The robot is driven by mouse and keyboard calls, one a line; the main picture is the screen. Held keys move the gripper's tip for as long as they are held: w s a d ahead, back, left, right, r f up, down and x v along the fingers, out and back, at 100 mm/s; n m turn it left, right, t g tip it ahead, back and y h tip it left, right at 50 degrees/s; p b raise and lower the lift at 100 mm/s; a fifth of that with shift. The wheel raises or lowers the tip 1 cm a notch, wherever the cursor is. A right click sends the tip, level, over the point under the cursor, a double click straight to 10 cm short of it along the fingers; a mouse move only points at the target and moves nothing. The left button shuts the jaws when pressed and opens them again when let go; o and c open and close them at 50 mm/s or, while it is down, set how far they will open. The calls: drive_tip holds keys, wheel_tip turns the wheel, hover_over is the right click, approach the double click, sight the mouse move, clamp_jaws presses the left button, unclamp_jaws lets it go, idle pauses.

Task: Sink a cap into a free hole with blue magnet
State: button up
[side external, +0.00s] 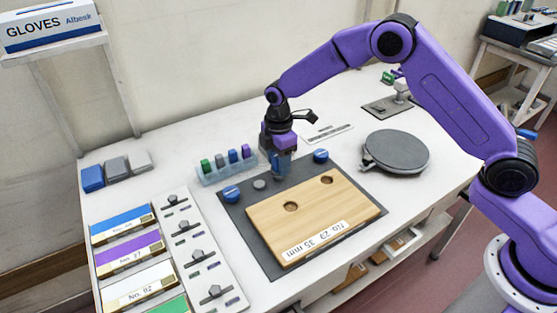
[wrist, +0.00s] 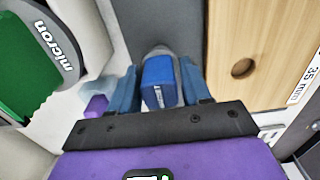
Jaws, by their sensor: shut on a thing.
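My gripper (side external: 279,174) is low over the dark mat, behind the wooden board and beside the rack. In the wrist view, its fingers (wrist: 162,88) are shut on the blue magnet (wrist: 160,82), a blue block with white lettering. A grey rounded thing shows just past the magnet; I cannot tell whether it touches it. A grey cap (side external: 259,184) lies on the mat left of my gripper. The board (side external: 320,215) has two holes, a left one (side external: 291,206) and a right one (side external: 327,180); both look empty. One hole (wrist: 242,68) shows in the wrist view.
Blue knobs (side external: 232,194) and (side external: 320,155) stand at the mat's back edge. A clear rack (side external: 215,178) holds green, grey, blue and purple pieces close to my gripper. A round grey plate (side external: 396,151) is at right. Labelled boxes and a white panel stand at left.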

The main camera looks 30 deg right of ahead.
drive_tip(key=shift+f, duration=0.45)
idle(0.7)
drive_tip(key=shift+r, duration=2.5)
drive_tip(key=shift+s+d+r, duration=0.2)
drive_tip(key=shift+d, duration=0.15)
drive_tip(key=s+d+r, duration=0.4)
drive_tip(key=s+d, duration=0.4)
drive_tip(key=d, duration=0.1)
drive_tip(key=shift+s+a+f, duration=0.1)
drive_tip(key=shift+f, duration=3.4)
drive_tip(key=shift+f, duration=0.45)
